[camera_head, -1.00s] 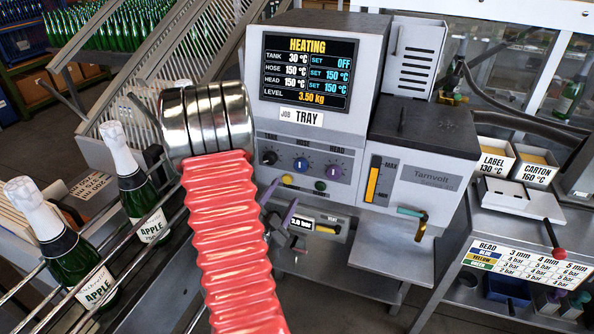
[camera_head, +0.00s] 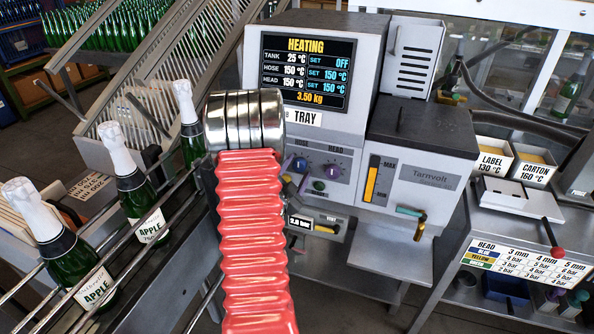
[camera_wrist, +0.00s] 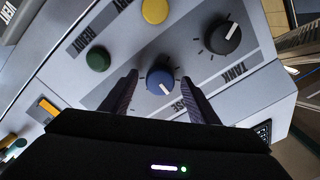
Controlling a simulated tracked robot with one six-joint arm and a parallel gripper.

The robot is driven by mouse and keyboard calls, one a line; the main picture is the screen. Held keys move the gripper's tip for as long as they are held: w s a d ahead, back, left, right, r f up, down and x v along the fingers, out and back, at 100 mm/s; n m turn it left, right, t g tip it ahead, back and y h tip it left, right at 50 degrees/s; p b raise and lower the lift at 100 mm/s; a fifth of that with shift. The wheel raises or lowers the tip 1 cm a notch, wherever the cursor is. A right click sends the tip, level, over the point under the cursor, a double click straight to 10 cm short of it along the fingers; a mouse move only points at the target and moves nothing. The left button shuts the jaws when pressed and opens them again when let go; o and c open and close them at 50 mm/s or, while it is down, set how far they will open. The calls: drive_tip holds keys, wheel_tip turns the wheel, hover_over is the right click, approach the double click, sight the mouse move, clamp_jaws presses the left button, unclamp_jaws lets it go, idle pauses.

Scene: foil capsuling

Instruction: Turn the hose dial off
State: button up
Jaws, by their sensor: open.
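The hose dial (camera_head: 301,165) is a blue knob on the grey glue machine's panel, beside the purple head dial (camera_head: 333,171). In the wrist view the blue hose dial (camera_wrist: 160,80) has a white pointer mark, angled toward the lower right. My gripper (camera_wrist: 160,84) is open, its two dark fingers on either side of the blue dial in that view; I cannot tell whether they touch it. The dark tank dial (camera_wrist: 222,38) is at upper right there; my arm hides it in the head view. The screen (camera_head: 304,72) reads HEATING, tank set OFF, hose and head set 150 °C.
A green button (camera_head: 319,185) sits below the dials, and a yellow one (camera_wrist: 154,10) shows in the wrist view. A pressure display (camera_head: 301,222) is below the panel. Green bottles (camera_head: 145,205) stand on rails at left. The melter tank (camera_head: 420,175) juts out at right.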

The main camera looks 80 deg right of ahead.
drive_tip(key=shift+d, duration=0.15)
drive_tip(key=c, duration=1)
drive_tip(key=shift+c, duration=0.2)
